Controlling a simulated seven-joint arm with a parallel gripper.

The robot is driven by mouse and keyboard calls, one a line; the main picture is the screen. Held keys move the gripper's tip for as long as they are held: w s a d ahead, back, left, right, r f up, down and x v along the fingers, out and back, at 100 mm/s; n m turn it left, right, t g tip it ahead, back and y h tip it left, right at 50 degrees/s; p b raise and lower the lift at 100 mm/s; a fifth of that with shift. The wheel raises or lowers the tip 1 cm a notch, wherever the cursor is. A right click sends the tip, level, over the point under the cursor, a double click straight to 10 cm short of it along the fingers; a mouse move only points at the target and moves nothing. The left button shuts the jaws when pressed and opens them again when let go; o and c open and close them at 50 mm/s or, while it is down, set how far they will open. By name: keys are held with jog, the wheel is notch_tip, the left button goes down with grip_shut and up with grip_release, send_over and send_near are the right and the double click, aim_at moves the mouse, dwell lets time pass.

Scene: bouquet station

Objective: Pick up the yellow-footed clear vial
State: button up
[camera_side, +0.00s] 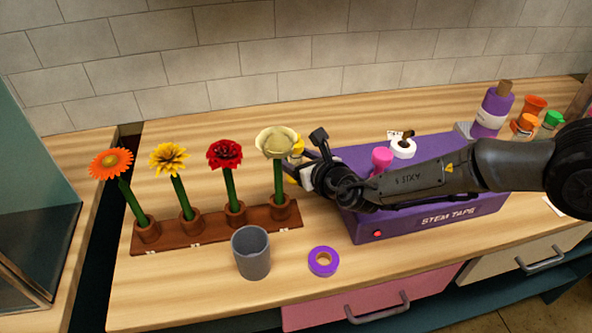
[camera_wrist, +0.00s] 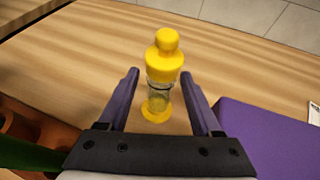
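The yellow-footed clear vial (camera_wrist: 159,98) stands upright on the wooden counter in the wrist view. It has a yellow rounded cap, a clear body and a yellow round foot. My gripper (camera_wrist: 160,75) is open, with one finger on each side of the vial in the picture and a visible gap on both sides. I cannot tell how far the vial is between the fingers in depth. In the side view, the vial (camera_side: 298,145) is mostly hidden behind my gripper (camera_side: 312,160) and the cream flower (camera_side: 277,143).
Left of my gripper, a brown rack (camera_side: 170,236) holds several flowers. A grey cup (camera_side: 251,258) and a purple tape roll (camera_side: 323,262) are in front. Bottles stand at far right.

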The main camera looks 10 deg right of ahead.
grip_shut()
jog(key=shift+r, duration=0.15)
jog(key=shift+r, duration=0.1)
